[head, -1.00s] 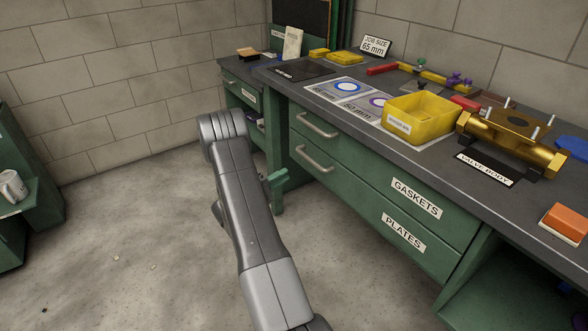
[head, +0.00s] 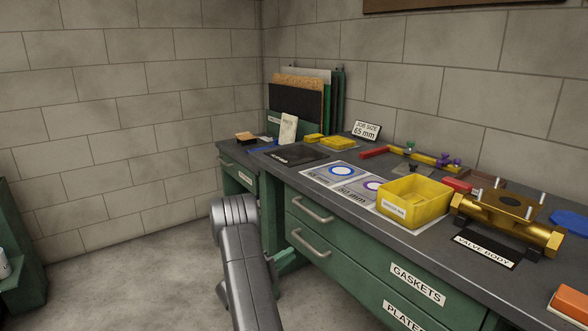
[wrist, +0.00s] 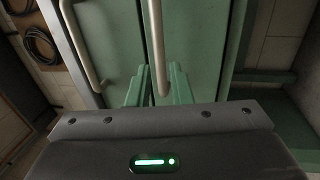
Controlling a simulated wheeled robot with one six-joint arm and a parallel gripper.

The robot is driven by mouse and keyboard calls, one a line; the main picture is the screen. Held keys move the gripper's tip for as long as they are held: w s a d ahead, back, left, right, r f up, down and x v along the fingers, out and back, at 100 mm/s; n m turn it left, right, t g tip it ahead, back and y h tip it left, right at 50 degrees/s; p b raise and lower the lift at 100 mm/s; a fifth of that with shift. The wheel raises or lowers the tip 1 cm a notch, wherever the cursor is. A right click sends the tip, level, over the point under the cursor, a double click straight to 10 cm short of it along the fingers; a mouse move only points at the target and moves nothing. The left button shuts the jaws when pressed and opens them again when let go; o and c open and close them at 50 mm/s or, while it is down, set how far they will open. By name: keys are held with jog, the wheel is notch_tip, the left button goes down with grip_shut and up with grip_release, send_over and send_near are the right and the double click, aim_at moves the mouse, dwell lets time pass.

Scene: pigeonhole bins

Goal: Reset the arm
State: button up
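My arm (head: 245,265) rises from the bottom of the head view, bent at a grey joint, in front of the bench's left end. My gripper's green fingers show partly behind the arm, low beside the drawer fronts. In the wrist view my gripper (wrist: 160,78) has its two green fingers apart, with a gap between them. A pale drawer handle (wrist: 156,40) crosses that gap in the picture. I cannot tell whether it lies between the fingers or beyond them. I see nothing held.
The green bench has drawers labelled GASKETS (head: 417,284) and PLATES, with handles (head: 308,247) sticking out. On top are a yellow bin (head: 420,212), a brass valve body (head: 508,222) and printed sheets (head: 341,171). Bare floor (head: 130,292) lies left of the arm.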

aim_at(304, 244)
jog(key=x, duration=0.8)
jog(key=shift+b, duration=0.3)
jog(key=shift+s+a+r+p, duration=0.15)
jog(key=shift+s+a+p, duration=0.05)
jog(key=shift+a+p, duration=0.25)
jog(key=shift+s+a, duration=0.4)
jog(key=shift+a, duration=0.05)
jog(key=shift+d, duration=0.1)
